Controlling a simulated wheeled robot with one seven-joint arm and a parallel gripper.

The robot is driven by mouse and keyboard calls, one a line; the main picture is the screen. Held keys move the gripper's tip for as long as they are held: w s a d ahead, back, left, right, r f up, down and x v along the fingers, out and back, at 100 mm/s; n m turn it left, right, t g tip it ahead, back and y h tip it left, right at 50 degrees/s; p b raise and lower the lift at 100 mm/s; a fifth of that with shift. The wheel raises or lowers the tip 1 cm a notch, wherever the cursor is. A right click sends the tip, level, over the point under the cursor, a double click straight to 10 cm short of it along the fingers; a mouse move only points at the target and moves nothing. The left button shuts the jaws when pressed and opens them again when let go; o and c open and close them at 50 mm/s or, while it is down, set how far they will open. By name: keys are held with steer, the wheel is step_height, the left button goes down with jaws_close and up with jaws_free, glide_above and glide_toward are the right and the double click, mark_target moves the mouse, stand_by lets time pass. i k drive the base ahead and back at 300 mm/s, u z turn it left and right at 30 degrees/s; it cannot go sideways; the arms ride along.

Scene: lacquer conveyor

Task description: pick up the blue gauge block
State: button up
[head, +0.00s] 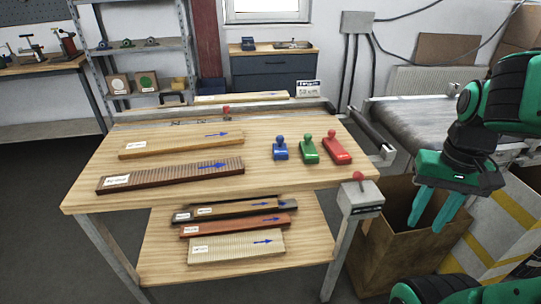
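The blue gauge block (280,151) stands on the wooden table top (245,190), with a small blue knob on top. It is the leftmost of three similar blocks. A green block (309,151) stands just right of it, and a red block (336,150) stands right of the green one. My gripper (429,226) hangs at the right, off the table's right edge and above a cardboard box. Its two green fingers are apart with nothing between them. It is well to the right of the blue block.
Two long boards (170,175) lie on the left of the table top. A lower shelf (165,250) holds several boards. A grey box with a red button (361,194) is at the table's right corner. The open cardboard box (385,262) stands beside it. A conveyor (412,117) is behind.

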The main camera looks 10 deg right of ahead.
mark_target(280, 150)
steer(key=u, duration=0.45)
steer(key=k, duration=1.95)
steer(key=z, duration=0.5)
steer(key=i, duration=2)
